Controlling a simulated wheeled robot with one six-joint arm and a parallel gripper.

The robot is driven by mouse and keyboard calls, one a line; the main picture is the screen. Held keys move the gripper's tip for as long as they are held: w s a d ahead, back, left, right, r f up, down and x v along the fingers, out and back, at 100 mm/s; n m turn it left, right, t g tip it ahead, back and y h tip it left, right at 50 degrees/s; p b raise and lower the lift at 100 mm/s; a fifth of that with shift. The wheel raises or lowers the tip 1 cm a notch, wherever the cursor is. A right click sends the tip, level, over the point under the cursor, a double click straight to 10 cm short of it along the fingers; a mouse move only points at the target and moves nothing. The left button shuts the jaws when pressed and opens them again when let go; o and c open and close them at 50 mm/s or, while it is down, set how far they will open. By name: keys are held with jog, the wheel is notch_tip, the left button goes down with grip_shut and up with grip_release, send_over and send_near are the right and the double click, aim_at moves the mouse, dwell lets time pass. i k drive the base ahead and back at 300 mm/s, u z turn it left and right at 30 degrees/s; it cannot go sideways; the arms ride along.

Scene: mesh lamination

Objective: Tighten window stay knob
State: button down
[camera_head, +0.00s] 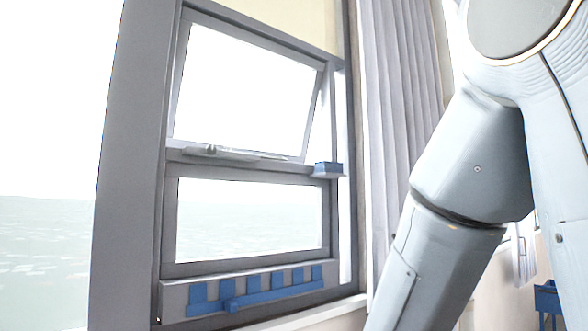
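The upper window sash (247,95) is tilted open, its lower edge away from the grey window frame (174,215). A thin stay bar (245,154) lies along the sill below this sash. A small round grey knob (211,149) sits near the bar's left end. I cannot tell how tight it is. My arm links fill the right side of the view, but my gripper is out of view.
A blue toothed strip (275,293) runs along the bottom rail. A grey curtain (402,90) hangs to the right. A blue object (547,299) stands at the lower right.

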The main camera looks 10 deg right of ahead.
aim_at(211, 149)
jog(key=z, duration=0.15)
jog(key=i, duration=0.85)
jog(key=u, duration=0.5)
